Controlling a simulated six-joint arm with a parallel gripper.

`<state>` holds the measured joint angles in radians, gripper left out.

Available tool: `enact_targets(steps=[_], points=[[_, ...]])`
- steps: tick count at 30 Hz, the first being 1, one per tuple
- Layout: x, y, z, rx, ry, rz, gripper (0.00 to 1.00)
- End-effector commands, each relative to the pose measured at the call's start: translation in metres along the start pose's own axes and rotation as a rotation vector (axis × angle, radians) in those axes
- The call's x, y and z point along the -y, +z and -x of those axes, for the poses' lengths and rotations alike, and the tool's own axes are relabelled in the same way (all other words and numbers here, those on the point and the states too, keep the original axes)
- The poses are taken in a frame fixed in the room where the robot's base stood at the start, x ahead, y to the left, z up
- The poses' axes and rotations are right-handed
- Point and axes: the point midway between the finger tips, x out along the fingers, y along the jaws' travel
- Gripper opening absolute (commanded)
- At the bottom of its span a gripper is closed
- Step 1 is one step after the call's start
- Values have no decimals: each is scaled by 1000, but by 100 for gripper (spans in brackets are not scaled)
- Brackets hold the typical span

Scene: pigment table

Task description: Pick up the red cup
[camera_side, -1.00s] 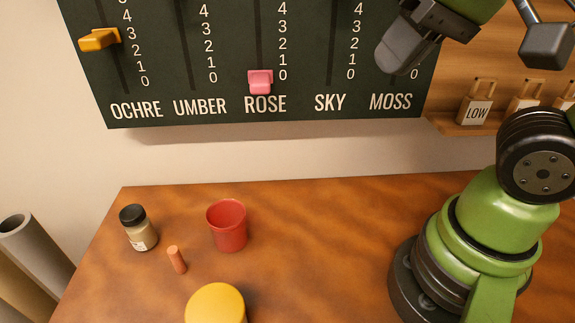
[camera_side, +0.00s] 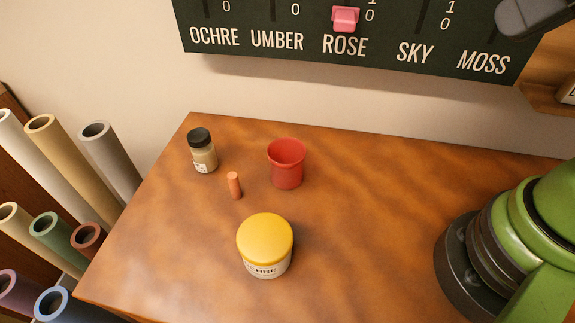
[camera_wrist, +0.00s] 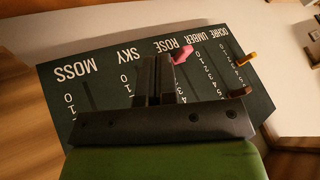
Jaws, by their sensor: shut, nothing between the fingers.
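The red cup (camera_side: 286,166) stands upright on the wooden table in the side view, and its open top faces up. It does not show clearly in the wrist view. My gripper (camera_wrist: 154,62) is in the wrist view in front of the dark board, with its two fingers together and nothing between them. In the side view only a grey piece of my arm's end shows at the top right edge, high above the table and well right of the cup. The fingertips are out of that view.
A yellow-lidded jar (camera_side: 265,247) stands in front of the cup. A small orange stick (camera_side: 234,186) and a black-capped bottle (camera_side: 202,152) stand left of it. The dark slider board (camera_side: 350,35) hangs behind. Rolled tubes (camera_side: 75,160) stand left of the table. The table right of the cup is clear.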

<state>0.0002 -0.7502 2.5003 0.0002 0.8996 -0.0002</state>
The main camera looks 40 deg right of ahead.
Motion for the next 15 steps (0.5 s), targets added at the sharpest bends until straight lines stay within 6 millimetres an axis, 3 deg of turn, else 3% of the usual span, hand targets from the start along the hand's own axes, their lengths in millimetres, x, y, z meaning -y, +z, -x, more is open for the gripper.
enact_targets(steps=[11, 15], points=[[0, 0, 0, 0, 0, 0, 0], [0, 0, 0, 0, 0, 0, 30]])
